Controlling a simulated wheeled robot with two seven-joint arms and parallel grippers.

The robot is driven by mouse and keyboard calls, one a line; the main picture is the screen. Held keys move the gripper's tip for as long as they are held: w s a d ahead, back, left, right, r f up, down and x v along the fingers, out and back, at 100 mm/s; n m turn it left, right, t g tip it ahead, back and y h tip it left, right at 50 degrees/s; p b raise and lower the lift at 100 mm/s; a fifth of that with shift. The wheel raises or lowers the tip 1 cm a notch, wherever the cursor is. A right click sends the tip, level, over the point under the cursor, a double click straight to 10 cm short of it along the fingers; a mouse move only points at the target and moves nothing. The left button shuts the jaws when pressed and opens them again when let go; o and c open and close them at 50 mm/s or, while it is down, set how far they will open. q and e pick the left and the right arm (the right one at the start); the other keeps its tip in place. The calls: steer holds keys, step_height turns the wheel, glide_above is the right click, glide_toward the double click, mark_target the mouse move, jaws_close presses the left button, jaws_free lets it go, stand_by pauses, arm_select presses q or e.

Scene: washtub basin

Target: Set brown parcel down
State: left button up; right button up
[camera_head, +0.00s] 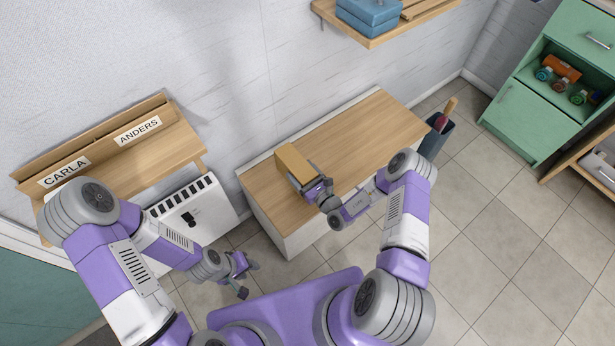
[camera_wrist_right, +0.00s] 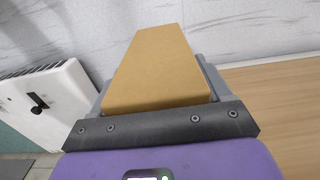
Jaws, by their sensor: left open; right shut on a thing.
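The brown parcel (camera_head: 293,164) is a plain tan box at the left end of the wooden-topped cabinet (camera_head: 365,145). My right gripper (camera_head: 308,184) is shut on the parcel, with a finger on each side of it. The right wrist view shows the parcel (camera_wrist_right: 160,68) close up between the grey fingers, its far end pointing away toward the wall. I cannot tell whether its underside touches the wooden top. My left gripper (camera_head: 246,272) is open and empty, low over the floor in front of the white heater.
A white heater (camera_head: 197,212) stands left of the cabinet, under a wooden shelf with CARLA and ANDERS labels (camera_head: 138,131). A dark bin (camera_head: 437,137) stands at the cabinet's right end. A wall shelf (camera_head: 385,28) with blue boxes hangs above. The wooden top right of the parcel is clear.

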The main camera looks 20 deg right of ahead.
step_height(320, 180, down, 4)
steer(key=shift+f+b, duration=0.15)
steer(key=shift+b, duration=0.85)
steer(key=o, duration=1.3)
steer(key=shift+f, duration=0.1)
steer(key=shift+o, duration=0.2)
